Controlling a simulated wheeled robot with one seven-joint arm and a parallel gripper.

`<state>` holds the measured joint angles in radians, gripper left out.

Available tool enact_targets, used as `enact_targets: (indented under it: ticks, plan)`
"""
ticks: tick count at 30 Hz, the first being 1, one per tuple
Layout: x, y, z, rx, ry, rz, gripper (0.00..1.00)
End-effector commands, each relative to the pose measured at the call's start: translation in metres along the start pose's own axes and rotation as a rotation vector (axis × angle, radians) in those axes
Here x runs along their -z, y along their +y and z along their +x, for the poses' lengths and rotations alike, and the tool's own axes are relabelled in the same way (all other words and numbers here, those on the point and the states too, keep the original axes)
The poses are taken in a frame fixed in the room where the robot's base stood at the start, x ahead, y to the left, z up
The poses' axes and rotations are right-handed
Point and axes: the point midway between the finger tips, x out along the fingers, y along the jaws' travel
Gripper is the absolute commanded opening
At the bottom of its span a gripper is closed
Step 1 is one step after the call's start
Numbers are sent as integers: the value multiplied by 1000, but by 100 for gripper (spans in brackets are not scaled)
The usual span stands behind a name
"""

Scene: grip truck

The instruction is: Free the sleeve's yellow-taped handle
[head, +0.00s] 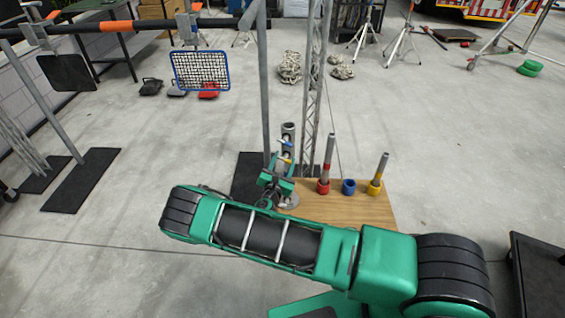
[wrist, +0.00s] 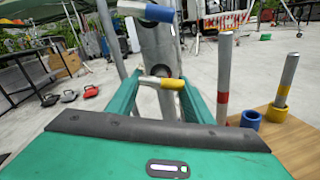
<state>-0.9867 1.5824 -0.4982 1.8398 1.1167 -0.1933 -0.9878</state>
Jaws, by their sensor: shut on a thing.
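The sleeve (head: 288,132) is a grey upright tube with dark holes, at the back left edge of a wooden board. It also fills the upper middle of the wrist view (wrist: 160,45). Its blue-taped handle (wrist: 158,13) sticks out near the top of that view. Its yellow-taped handle (wrist: 172,83) lies lower, crosswise between my green fingers. My gripper (wrist: 162,82) is shut on this yellow-taped handle, close in front of the tube. In the head view my gripper (head: 281,168) is partly hidden by my arm. The sleeve's lower end is mostly hidden.
The wooden board (head: 345,209) bears a red-banded rod (head: 327,160) in a red cup, an empty-looking blue cup (head: 348,187) and a yellow-banded rod (head: 378,172). A grey pole (head: 264,90) and a lattice mast (head: 312,80) stand close behind.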

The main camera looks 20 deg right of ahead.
Motion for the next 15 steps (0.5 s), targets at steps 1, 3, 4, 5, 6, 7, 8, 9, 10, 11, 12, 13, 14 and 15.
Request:
enact_targets:
  ticks: [1, 3, 4, 5, 6, 7, 8, 9, 10, 11, 12, 13, 14, 15]
  plan:
    - [0, 0, 0, 0, 0, 10, 24]
    - [0, 0, 0, 0, 0, 16, 24]
    - [0, 0, 0, 0, 0, 16, 24]
    - [0, 0, 0, 0, 0, 16, 24]
    - [0, 0, 0, 0, 1, 15, 24]
    - [0, 0, 0, 0, 1, 15, 24]
    - [0, 0, 0, 0, 1, 15, 24]
    - [0, 0, 0, 0, 1, 15, 24]
    - [0, 0, 0, 0, 1, 14, 24]
    - [0, 0, 0, 0, 1, 14, 54]
    - [0, 0, 0, 0, 1, 14, 63]
    - [0, 0, 0, 0, 1, 14, 66]
    - [0, 0, 0, 0, 1, 14, 66]
    - [0, 0, 0, 0, 1, 14, 66]
